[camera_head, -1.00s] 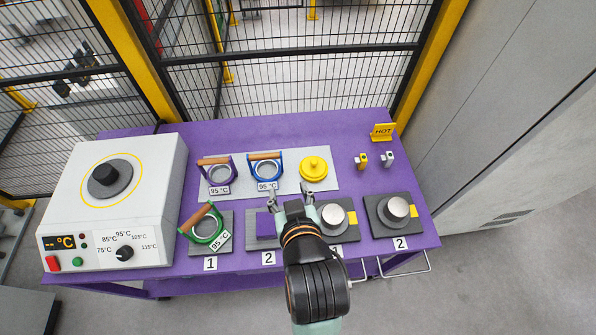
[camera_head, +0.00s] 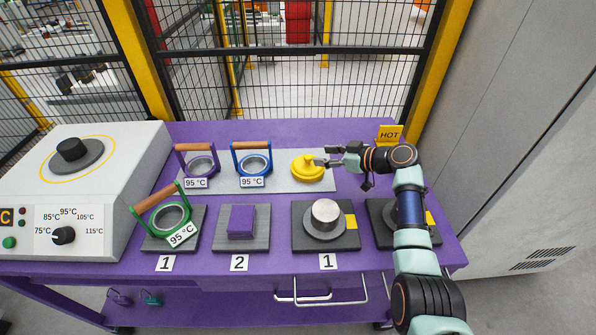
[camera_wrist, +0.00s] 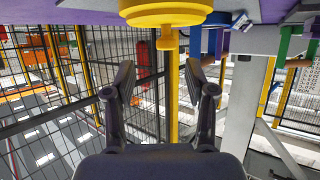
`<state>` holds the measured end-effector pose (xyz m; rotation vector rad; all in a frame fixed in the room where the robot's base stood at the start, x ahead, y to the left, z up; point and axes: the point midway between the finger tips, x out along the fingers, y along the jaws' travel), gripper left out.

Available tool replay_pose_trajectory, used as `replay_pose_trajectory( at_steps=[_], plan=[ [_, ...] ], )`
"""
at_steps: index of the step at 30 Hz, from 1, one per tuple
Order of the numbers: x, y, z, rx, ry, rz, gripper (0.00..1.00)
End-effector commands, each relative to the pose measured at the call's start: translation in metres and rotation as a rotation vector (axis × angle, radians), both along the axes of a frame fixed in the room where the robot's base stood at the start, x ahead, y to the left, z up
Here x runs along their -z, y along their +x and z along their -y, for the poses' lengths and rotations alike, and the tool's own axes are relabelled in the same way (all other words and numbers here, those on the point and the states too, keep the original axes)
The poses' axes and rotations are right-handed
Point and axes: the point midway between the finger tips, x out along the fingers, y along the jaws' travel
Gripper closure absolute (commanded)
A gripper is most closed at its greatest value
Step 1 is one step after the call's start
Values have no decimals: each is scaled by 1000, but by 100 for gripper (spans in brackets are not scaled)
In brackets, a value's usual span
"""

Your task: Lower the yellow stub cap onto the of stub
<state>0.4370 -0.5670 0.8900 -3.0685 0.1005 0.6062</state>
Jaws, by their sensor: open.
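The yellow stub cap (camera_head: 306,170) lies on the grey mat at the back, its knob upward. It also shows at the top of the wrist view (camera_wrist: 166,12), with its knob just beyond my fingertips. My gripper (camera_head: 325,157) is open and empty, reaching in from the right, close to the cap's knob. In the wrist view my two fingers (camera_wrist: 160,78) are apart with nothing between them. A silver stub (camera_head: 325,212) stands bare on the dark plate marked 1. A second dark plate (camera_head: 381,207) at the right is largely hidden by my arm.
A heater box (camera_head: 100,190) fills the left; a HOT sign (camera_head: 389,135) stands at back right.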

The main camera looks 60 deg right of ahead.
Motion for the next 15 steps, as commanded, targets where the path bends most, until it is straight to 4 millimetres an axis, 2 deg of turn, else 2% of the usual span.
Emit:
replay_pose_trajectory(
  at_steps=[1,5,7,10,15],
  plan=[
    [7,6,0,-2,1,-2,45],
    [7,12,-1,-1,1,-2,45],
    [14,19,-2,-2,0,-2,45],
    [26,35,-6,-3,1,-3,45],
    [32,56,-5,-2,1,-3,45]
  ],
)
